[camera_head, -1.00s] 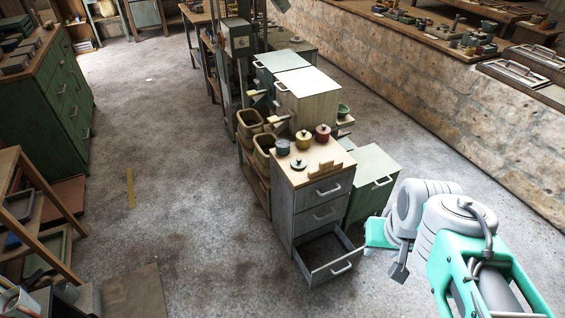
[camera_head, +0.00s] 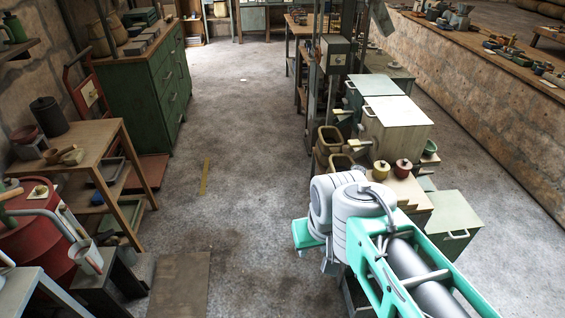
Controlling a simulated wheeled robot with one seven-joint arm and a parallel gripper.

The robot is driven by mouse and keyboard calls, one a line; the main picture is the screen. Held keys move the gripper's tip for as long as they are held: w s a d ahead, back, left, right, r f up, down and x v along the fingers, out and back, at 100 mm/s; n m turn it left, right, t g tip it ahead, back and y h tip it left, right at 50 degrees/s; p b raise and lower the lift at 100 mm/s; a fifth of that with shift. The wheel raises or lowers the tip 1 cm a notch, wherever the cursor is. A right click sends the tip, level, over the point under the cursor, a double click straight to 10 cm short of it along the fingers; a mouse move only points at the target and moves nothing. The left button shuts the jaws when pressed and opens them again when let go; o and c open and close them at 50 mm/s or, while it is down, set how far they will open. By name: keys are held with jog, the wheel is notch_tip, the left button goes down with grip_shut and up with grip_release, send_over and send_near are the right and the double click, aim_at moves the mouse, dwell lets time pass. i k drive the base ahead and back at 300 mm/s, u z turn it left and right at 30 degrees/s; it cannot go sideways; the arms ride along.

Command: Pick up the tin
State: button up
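I cannot tell for sure which vessel is the tin. A small yellow lidded pot (camera_head: 381,171) and a dark red lidded pot (camera_head: 403,167) stand on the wooden-topped drawer cabinet (camera_head: 411,192) at right of centre. A dark lidded canister (camera_head: 48,117) stands on the wooden table at the left. My white and teal arm crosses the lower right and hides most of the drawer cabinet. A grey part at the arm's end (camera_head: 331,263) may belong to my gripper. Its fingers cannot be made out, and it is apart from the canister.
A pale cabinet (camera_head: 397,125) and a green cabinet (camera_head: 452,222) stand beside the drawer cabinet. The wooden table (camera_head: 85,135), a red drum (camera_head: 40,245) and a green drawer chest (camera_head: 150,85) line the left. The concrete floor (camera_head: 240,160) between is mostly clear.

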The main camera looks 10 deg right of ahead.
aim_at(355, 167)
jog(key=u, duration=0.65)
jog(key=i, duration=0.95)
jog(key=u, duration=0.35)
jog(key=i, duration=1.25)
jog(key=z, duration=1.1)
jog(key=i, duration=1.05)
jog(key=z, duration=0.95)
